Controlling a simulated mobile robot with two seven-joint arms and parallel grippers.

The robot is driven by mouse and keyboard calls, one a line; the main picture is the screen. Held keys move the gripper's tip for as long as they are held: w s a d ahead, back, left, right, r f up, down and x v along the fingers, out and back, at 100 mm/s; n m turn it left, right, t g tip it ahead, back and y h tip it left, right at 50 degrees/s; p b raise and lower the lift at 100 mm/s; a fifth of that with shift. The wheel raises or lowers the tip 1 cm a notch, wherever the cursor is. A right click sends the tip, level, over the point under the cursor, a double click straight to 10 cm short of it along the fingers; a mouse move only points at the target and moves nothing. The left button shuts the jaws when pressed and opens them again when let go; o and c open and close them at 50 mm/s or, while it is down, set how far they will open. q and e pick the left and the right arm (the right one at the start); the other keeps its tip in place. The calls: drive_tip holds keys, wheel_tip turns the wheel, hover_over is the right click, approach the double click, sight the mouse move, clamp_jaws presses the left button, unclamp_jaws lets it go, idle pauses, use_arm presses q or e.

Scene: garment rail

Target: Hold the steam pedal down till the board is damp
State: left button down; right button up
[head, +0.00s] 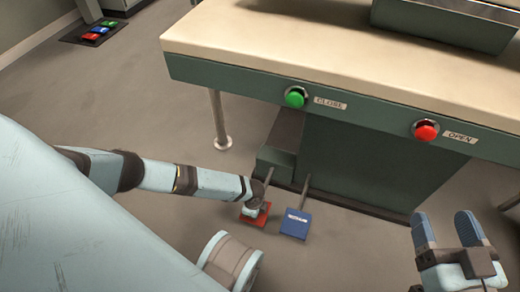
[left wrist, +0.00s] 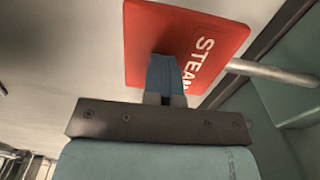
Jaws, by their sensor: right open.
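The red steam pedal (head: 257,214) is low at the foot of the press, partly covered by my left gripper (head: 252,208). In the left wrist view the pedal (left wrist: 205,40) shows white letters reading "STEA", the rest hidden. My left gripper (left wrist: 165,78) has its blue fingers together, with the tips against or very close to the pedal's face; contact is hard to tell. The cream board (head: 300,50) spans the top of the press; no damp patch shows on it. My right gripper (head: 448,230) is open and empty at the lower right.
A blue pedal (head: 296,224) stands just right of the red one. A green CLOSE button (head: 295,96) and a red OPEN button (head: 426,130) are on the press front. Open floor lies left of the press.

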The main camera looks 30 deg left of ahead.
use_arm(q)
drive_tip(key=shift+f+b, duration=0.45)
drive_tip(key=shift+f, duration=1.1)
wheel_tip(320, 180, down, 2)
drive_tip(key=shift+d+f, duration=0.1)
drive_tip(key=shift+f, duration=0.1)
use_arm(e)
drive_tip(key=shift+a+f, duration=0.3)
drive_tip(key=shift+f, duration=0.7)
idle(0.5)
use_arm(q)
wheel_tip(320, 180, up, 9)
drive_tip(key=p, duration=0.8)
drive_tip(key=shift+r+p, duration=0.95)
drive_tip(key=shift+p, duration=0.2)
use_arm(e)
wheel_tip(320, 180, up, 8)
drive_tip(key=s+m, duration=0.1)
drive_tip(key=m, duration=0.2)
drive_tip(key=shift+s+a+t, duration=0.15)
drive_tip(key=shift+s+t, duration=0.2)
drive_tip(key=shift+t, duration=0.05)
